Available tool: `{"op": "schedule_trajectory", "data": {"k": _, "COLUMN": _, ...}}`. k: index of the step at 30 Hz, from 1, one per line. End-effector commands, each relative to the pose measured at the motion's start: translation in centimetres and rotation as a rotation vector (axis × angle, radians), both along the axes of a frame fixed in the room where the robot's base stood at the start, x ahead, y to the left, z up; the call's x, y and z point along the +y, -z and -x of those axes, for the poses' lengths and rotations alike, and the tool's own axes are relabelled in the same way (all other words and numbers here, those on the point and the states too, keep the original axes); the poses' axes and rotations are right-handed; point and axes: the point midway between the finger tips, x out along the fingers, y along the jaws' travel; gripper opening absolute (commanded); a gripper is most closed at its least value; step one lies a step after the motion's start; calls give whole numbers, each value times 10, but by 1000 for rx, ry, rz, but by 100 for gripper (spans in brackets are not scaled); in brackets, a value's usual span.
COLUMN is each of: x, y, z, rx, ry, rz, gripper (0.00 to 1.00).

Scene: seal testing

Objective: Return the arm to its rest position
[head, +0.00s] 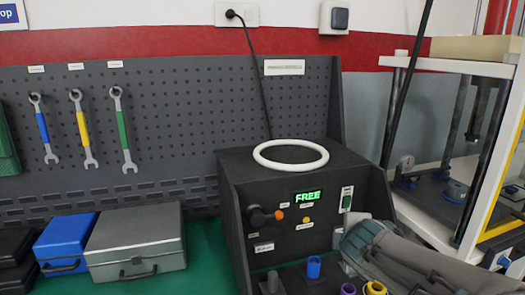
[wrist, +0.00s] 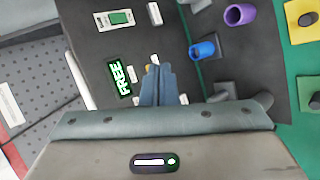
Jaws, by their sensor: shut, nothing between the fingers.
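My gripper (wrist: 156,68) is shut and empty in the wrist view, its fingers together. It hangs in front of the black test machine (head: 285,187). In the head view my gripper (head: 338,238) is at the machine's right front, with my arm reaching in from the lower right. The machine's display (head: 307,196) reads FREE in green. The same display also shows in the wrist view (wrist: 119,77). A white ring (head: 290,155) lies on top of the machine. I cannot tell whether the fingers touch the machine.
A grey case (head: 136,242) and a blue case (head: 65,243) sit at left. A white shelf frame (head: 455,65) stands close on the right. Wrenches hang behind.

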Motion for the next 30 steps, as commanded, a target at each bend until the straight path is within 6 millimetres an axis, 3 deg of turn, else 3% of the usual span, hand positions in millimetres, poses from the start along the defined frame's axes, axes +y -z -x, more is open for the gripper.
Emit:
{"op": "schedule_trajectory", "data": {"k": 5, "x": -6, "y": 24, "z": 59, "rx": 119, "ry": 468, "rz": -417, "gripper": 0}}
{"op": "schedule_trajectory", "data": {"k": 9, "x": 10, "y": 45, "z": 108, "rx": 237, "ry": 805, "rz": -696, "gripper": 0}}
{"op": "schedule_trajectory", "data": {"k": 15, "x": 37, "y": 58, "z": 152, "rx": 371, "ry": 1105, "rz": -919, "gripper": 0}}
{"op": "schedule_trajectory", "data": {"k": 19, "x": 45, "y": 60, "z": 162, "rx": 407, "ry": 1173, "rz": -963, "gripper": 0}}
{"op": "schedule_trajectory", "data": {"k": 30, "x": 45, "y": 60, "z": 162, "rx": 408, "ry": 1177, "rz": -966, "gripper": 0}}
